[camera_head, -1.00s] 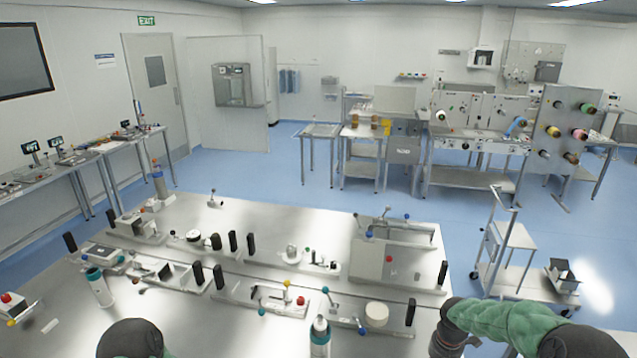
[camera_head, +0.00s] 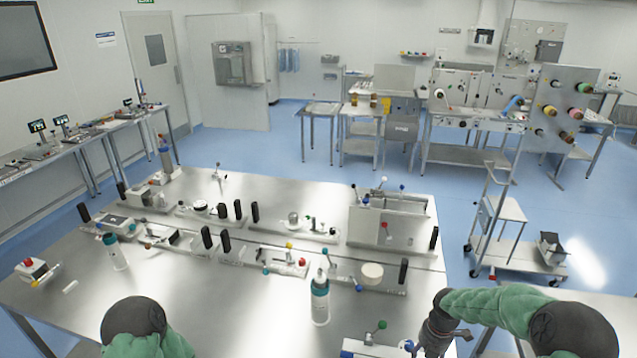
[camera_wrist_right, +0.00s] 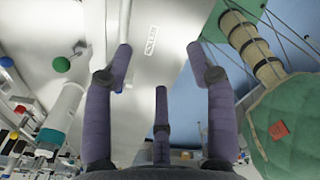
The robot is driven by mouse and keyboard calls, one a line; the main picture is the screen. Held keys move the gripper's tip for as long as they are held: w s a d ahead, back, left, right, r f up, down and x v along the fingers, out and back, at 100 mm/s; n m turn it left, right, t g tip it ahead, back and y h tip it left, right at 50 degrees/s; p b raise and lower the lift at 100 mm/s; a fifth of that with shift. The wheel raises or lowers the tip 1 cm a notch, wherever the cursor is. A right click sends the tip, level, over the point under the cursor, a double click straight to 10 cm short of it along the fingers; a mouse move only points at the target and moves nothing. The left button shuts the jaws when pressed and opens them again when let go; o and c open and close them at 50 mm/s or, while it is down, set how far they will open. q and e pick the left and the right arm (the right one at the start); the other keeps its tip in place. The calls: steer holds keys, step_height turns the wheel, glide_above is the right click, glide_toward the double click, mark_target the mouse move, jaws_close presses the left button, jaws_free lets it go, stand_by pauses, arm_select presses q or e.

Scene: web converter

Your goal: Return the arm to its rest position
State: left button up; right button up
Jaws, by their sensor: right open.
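My right arm, green with dark joints, comes in at the lower right of the head view. Its gripper (camera_head: 437,338) shows only partly there, by the front right part of the steel table (camera_head: 230,310). In the right wrist view my right gripper (camera_wrist_right: 160,68) is open, its purple fingers spread with nothing between them. My left arm (camera_head: 137,325) shows only as a dark joint and green sleeve at the bottom left of the head view. My left gripper is out of view.
The table carries fixtures with coloured knobs, a white-and-teal bottle (camera_head: 320,303) and another bottle (camera_head: 115,252). A small fixture with a green knob (camera_head: 381,325) stands close to my right gripper.

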steer(key=s+a+f+m+y, duration=0.2)
steer(key=s+a+f+m, duration=0.4)
steer(key=a+f+m, duration=0.25)
steer(key=s+a+f+m+y, duration=0.1)
steer(key=s+a+f+m, duration=0.35)
steer(key=s+m, duration=0.55)
steer(key=s+a+f+m, duration=0.3)
steer(key=s+a+m, duration=0.2)
steer(key=s+m, duration=0.5)
step_height(320, 180, down, 24)
steer(key=w+a+n+b, duration=0.1)
steer(key=w+a+b, duration=0.1)
steer(key=b, duration=2.3)
steer(key=shift+w, duration=0.15)
steer(key=shift+r, duration=0.1)
